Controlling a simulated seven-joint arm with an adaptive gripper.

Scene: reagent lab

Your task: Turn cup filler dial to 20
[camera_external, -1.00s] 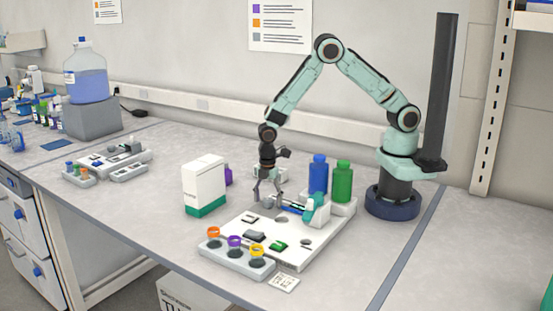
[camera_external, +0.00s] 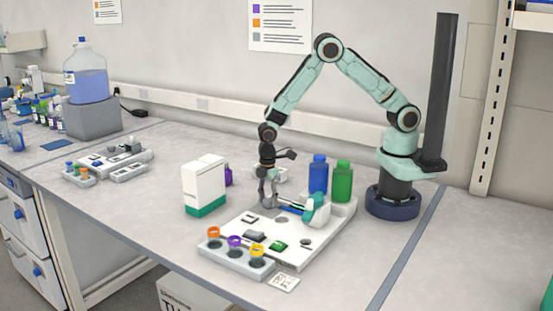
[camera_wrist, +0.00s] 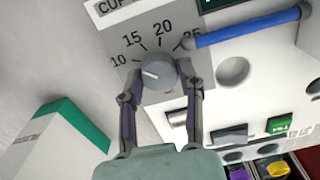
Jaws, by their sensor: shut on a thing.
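The cup filler dial (camera_wrist: 157,72) is a round grey knob in the wrist view, on a grey panel marked 10, 15, 20 and 25. Its white mark points left, toward the 10 side. My gripper (camera_wrist: 160,78) is shut on the dial, one finger on each side. In the external view my gripper (camera_external: 268,202) points down at the back left of the white cup filler (camera_external: 317,240), where it mostly hides the dial.
A blue bar (camera_wrist: 248,30) lies right of the dial. A white and green box (camera_external: 204,184) stands left of the machine. Blue (camera_external: 318,176) and green (camera_external: 342,181) bottles stand behind it. A cup tray (camera_external: 222,252) sits in front.

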